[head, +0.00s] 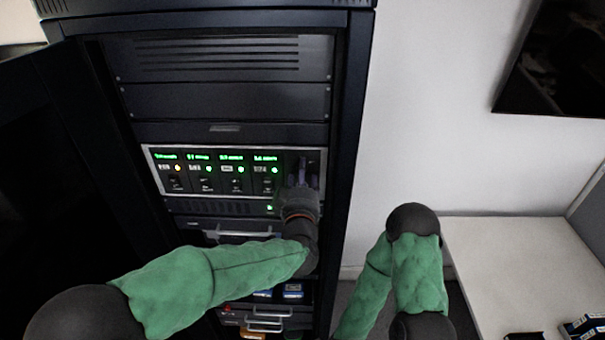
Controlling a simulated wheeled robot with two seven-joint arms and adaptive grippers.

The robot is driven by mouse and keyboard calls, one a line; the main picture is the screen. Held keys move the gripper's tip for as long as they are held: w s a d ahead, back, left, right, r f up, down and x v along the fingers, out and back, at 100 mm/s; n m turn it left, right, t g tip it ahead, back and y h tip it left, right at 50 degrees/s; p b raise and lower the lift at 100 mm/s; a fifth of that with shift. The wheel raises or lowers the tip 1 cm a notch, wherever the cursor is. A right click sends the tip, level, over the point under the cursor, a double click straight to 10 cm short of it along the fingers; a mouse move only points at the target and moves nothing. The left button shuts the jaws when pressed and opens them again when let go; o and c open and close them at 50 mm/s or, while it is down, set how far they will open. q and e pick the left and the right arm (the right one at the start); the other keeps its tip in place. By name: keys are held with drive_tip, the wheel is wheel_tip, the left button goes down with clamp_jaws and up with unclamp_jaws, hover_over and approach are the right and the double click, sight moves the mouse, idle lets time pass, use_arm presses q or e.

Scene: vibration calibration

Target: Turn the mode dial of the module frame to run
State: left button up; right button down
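The module frame (222,176) is a light-edged panel in the open rack. It has several modules with green displays and dark switches; the leftmost has an orange light, the others green. My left gripper (302,170) is at the right end of the module frame, with its fingers pointing at the panel. The gripper and wrist cover that end, so the mode dial is hidden or too small to make out. I cannot tell whether the fingers touch or grip anything. My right arm is at the lower right, away from the rack, and its gripper is out of view.
The dark rack (352,130) frames the panel, with its door open at left. Below are drawers with handles (240,234) and small blue-labelled boxes (292,291). A white table (520,265) stands at right, with a dark screen (555,60) on the wall above.

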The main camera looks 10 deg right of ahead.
use_arm(q)
drive_tip(key=shift+w+d, duration=0.1)
drive_tip(key=shift+w, duration=0.2)
clamp_jaws()
drive_tip(key=shift+s+f, duration=0.1)
